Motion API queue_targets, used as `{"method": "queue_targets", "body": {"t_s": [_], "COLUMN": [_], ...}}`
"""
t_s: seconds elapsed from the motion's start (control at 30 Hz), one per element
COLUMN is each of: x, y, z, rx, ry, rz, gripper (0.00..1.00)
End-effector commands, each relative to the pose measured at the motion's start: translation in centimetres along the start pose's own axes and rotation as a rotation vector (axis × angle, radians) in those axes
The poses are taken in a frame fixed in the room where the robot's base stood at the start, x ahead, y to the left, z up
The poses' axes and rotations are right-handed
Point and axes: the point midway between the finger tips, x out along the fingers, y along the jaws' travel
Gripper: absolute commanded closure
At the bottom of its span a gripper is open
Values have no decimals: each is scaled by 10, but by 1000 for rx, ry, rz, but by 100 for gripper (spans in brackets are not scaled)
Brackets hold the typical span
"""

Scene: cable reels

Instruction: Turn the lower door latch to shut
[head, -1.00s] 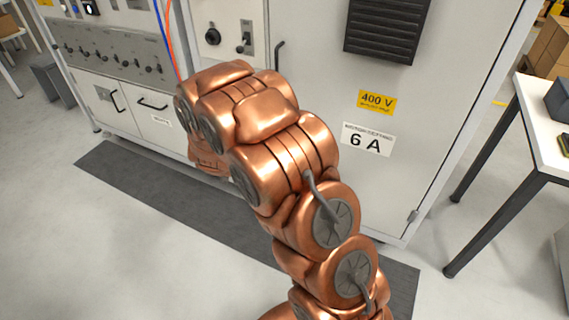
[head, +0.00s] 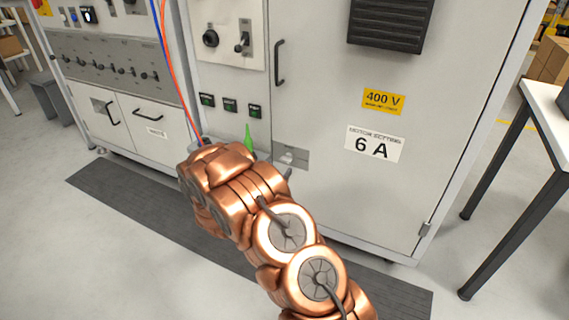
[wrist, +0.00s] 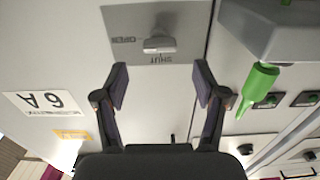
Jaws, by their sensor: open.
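The lower door latch is a small grey knob (wrist: 160,45) on a grey plate (wrist: 190,15) marked OPEN and SHUT. In the wrist view the knob lies crosswise, with one end toward the word OPEN and SHUT printed beside it. In the head view the latch plate (head: 301,161) shows low on the cabinet door, just past my arm. My gripper (wrist: 160,80) is open and empty in the wrist view. Its fingers are spread to either side of the latch's line, apart from the knob. In the head view my arm hides the gripper.
The door (head: 400,200) has a dark handle (head: 279,62) higher up and a 6 A label (head: 374,144). A green pointed thing (wrist: 258,88) is close to the right finger. A white table (head: 548,125) stands at the right. A dark mat (head: 130,195) lies along the cabinet.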

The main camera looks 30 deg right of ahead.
Motion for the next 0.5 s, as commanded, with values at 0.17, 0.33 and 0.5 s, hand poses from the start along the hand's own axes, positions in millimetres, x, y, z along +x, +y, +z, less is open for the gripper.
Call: {"method": "queue_targets", "body": {"t_s": [0.17, 0.33, 0.5], "x": [23, 41, 53], "y": [2, 2, 1], "z": [1, 2, 1], "rx": [1, -2, 0], "ry": [2, 0, -1], "rz": [4, 2, 1], "gripper": [30, 30, 30]}}
